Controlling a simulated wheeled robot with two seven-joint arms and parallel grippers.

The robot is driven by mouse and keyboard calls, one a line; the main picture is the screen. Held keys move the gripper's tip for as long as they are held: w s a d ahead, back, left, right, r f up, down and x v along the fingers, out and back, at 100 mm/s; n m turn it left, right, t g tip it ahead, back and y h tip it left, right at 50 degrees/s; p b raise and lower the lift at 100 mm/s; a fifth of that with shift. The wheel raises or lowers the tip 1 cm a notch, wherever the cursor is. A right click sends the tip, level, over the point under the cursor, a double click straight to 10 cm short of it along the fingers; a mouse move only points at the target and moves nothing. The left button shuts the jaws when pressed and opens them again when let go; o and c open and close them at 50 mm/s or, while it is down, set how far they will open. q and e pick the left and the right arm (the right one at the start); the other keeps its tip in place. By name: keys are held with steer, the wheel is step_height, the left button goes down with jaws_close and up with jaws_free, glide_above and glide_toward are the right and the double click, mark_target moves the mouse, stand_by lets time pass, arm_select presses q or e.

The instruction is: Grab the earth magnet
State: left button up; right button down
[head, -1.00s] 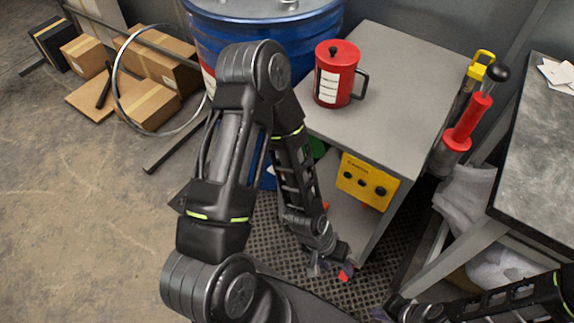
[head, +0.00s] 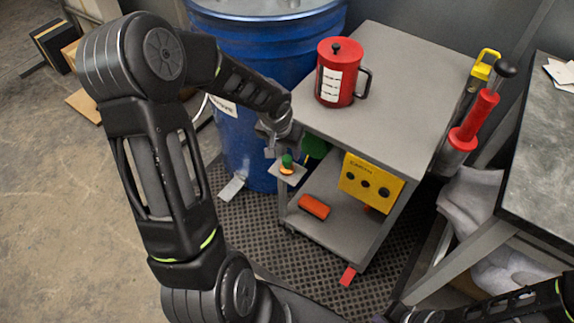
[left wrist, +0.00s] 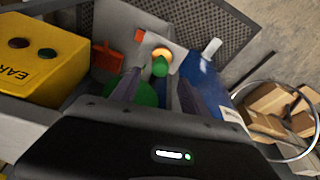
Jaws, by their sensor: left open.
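A small green-topped piece with an orange base (head: 288,164), likely the earth magnet, sits on a small pale plate (head: 296,176) at the cart's left side. In the left wrist view the green top (left wrist: 160,67) shows just beyond and between my open fingers. My left gripper (head: 272,146) is open and empty above and behind the piece; its fingers (left wrist: 157,92) are apart with no contact visible. A larger green round thing (left wrist: 146,95) lies partly hidden behind the left finger. My right gripper (head: 392,314) is at the bottom edge, its jaws unclear.
The grey cart (head: 400,75) carries a red lidded can (head: 339,72) on top and a yellow control box (head: 368,184) on its side. An orange block (head: 314,207) lies on its lower shelf. A blue drum (head: 240,150) stands close left. A dark-topped table (head: 540,150) stands right.

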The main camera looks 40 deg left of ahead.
mark_target(287, 158)
arm_select(q)
steer(key=shift+x, duration=0.95)
steer(key=shift+x, duration=2.65)
steer(key=shift+c, duration=0.4)
jaws_close()
